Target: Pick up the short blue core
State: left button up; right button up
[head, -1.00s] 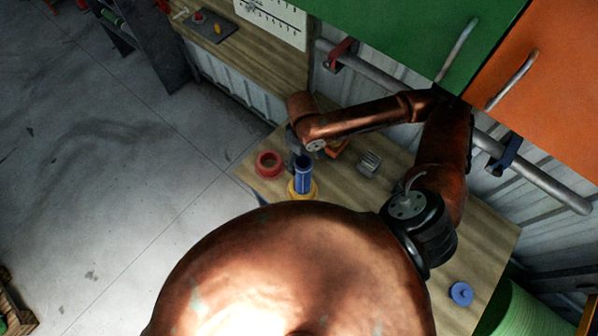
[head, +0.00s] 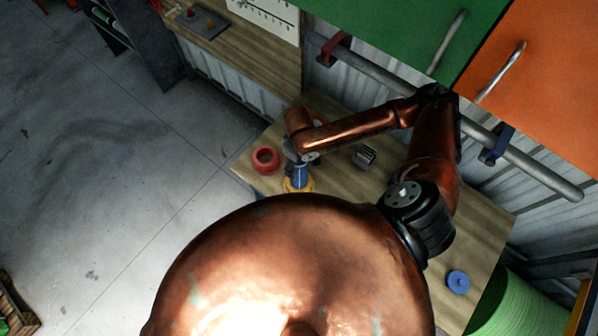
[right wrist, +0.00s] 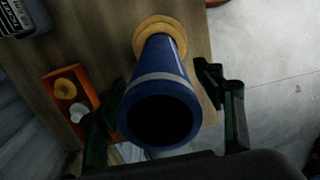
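The blue core (head: 299,174) is a blue tube standing on a yellow flanged base (head: 308,185) on the wooden bench, its top hidden under my right gripper (head: 299,157) in the head view. In the right wrist view the core (right wrist: 168,72) has a pale band and a dark open end facing the camera, with the yellow base (right wrist: 150,27) behind it. My right gripper (right wrist: 160,103) is open, with one dark finger on each side of the core. A gap shows at the right finger; contact on the left is unclear. My left gripper is not in view.
A red ring (head: 265,159) stands left of the core. A grey ribbed block (head: 364,157) lies right of it. A blue disc (head: 458,282) is at the bench's right end. An orange tray (right wrist: 70,98) with round pieces shows in the right wrist view. A rail runs along the wall.

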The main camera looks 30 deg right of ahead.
grip_shut()
dwell(0.6)
